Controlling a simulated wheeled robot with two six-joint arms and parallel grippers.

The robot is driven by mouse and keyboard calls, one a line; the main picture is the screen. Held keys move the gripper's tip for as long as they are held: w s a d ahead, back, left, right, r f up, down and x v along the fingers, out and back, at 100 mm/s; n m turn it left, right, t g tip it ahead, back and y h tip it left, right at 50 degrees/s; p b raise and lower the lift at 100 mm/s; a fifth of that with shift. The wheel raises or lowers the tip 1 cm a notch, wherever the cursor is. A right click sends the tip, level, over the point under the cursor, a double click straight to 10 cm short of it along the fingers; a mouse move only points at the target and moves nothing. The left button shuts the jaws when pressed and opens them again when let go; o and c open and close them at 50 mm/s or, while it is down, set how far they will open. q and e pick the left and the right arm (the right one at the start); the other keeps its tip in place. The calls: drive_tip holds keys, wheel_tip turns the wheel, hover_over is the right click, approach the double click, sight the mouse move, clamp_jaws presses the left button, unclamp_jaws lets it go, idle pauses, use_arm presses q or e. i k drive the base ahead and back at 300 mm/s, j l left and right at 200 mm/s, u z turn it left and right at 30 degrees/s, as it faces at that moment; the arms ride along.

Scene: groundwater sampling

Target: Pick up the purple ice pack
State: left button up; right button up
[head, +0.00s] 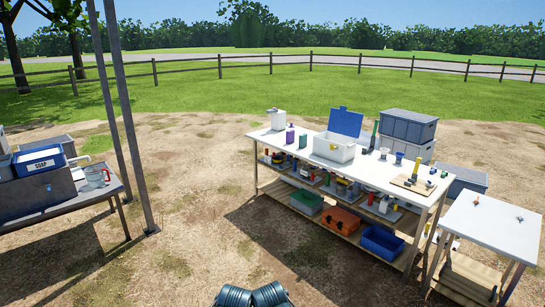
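A small purple object (290,134), which looks like the purple ice pack, stands upright on the left part of the long white-topped table (268,136). It is between a white container and a small green object (303,140). It is too small in the view to make out details. Neither of my grippers is in view; only dark grey rounded parts, seemingly of my own arms, show at the bottom edge, well short of the table.
A white cooler (333,151) with its blue lid (346,122) raised stands right of the green object. Shelves below hold an orange case (341,220) and a blue bin (382,242). A metal post (131,135) stands left. Bare ground before the table is open.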

sight(291, 135)
drive_tip(key=i+l+z, duration=0.1)
drive_tip(key=i+z, duration=0.15)
drive_tip(key=i, duration=0.45)
drive_tip(key=i+z, duration=0.2)
drive_tip(key=i, duration=0.45)
drive_tip(key=i+j+z, duration=0.25)
drive_tip(key=i, duration=0.4)
drive_tip(key=i+l+u, duration=0.15)
drive_tip(key=i, duration=0.3)
drive_tip(key=i+l+u, duration=0.15)
drive_tip(key=i, duration=0.3)
drive_tip(key=i+l+u, duration=0.15)
drive_tip(key=i, duration=0.3)
drive_tip(key=z, duration=0.55)
drive_tip(key=i+j+z, duration=0.3)
drive_tip(key=j+z, duration=0.15)
drive_tip(key=j, duration=0.15)
drive_tip(key=i+j+z, duration=0.3)
drive_tip(key=j, duration=0.8)
drive_tip(key=i+j, duration=0.1)
drive_tip(key=j, duration=0.75)
drive_tip(key=i, duration=0.5)
drive_tip(key=l+z, duration=0.05)
